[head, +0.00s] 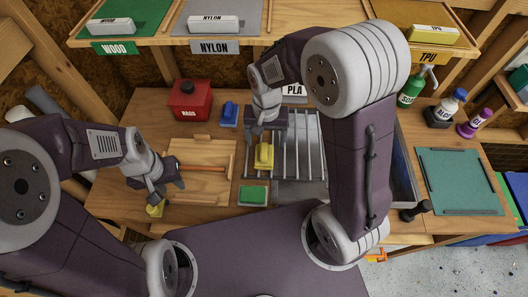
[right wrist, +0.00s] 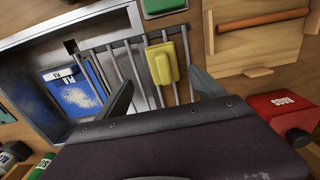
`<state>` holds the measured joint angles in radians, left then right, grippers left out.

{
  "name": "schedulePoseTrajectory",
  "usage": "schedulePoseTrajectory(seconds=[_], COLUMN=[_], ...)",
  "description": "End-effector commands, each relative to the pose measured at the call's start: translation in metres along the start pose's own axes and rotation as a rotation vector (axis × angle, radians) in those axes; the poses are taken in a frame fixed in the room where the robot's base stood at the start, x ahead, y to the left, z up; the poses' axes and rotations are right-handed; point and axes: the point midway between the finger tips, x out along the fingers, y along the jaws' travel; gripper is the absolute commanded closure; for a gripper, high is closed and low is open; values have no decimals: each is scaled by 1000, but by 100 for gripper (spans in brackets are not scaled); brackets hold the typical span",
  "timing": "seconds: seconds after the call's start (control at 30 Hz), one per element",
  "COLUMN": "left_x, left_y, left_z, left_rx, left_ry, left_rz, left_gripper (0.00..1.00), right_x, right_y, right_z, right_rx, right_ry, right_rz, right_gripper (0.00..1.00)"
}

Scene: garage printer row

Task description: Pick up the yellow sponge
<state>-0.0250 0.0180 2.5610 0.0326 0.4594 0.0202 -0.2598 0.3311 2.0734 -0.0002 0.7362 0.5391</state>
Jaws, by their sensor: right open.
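A yellow block with a raised grip (head: 264,155) lies on the slatted metal rack, and it also shows in the right wrist view (right wrist: 163,64). My right gripper (head: 266,133) is open and empty above its far end; in the right wrist view the yellow block shows between the spread fingers (right wrist: 164,92). A second yellow piece (head: 155,210) is partly hidden beneath my left gripper (head: 168,190). I cannot tell which yellow piece is the sponge. My left gripper's dark fingers look apart, with nothing visible between them.
A green block (head: 252,195) lies in front of the rack (head: 308,150). A blue block (head: 229,114) and a red can (head: 190,100) stand behind. A wooden tray with an orange rod (head: 203,168) is to the left. Bottles (head: 411,88) stand at right by a green mat (head: 460,180).

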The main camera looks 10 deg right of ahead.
Motion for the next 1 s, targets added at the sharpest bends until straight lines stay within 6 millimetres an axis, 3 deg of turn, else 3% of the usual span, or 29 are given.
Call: schedulePoseTrajectory(seconds=[0.1,0.37,0.6,0.87,1.0], left_x=[0,-2,-5,-4,-4], left_y=[0,0,0,0,0], left_z=[0,-1,-1,-1,-1], left_rx=[0,0,0,0,0], left_ry=[0,1,1,0,0], left_rz=[0,0,0,0,0], left_gripper=[64,64,64,64,64], right_x=[21,37,77,82,81], right_y=[1,1,1,0,0], right_z=[1,0,-1,-2,-2], right_rx=[0,1,1,1,1], right_ry=[-6,-4,-3,-1,-1], right_rz=[3,2,2,0,0], right_gripper=[21,21,21,21,60])
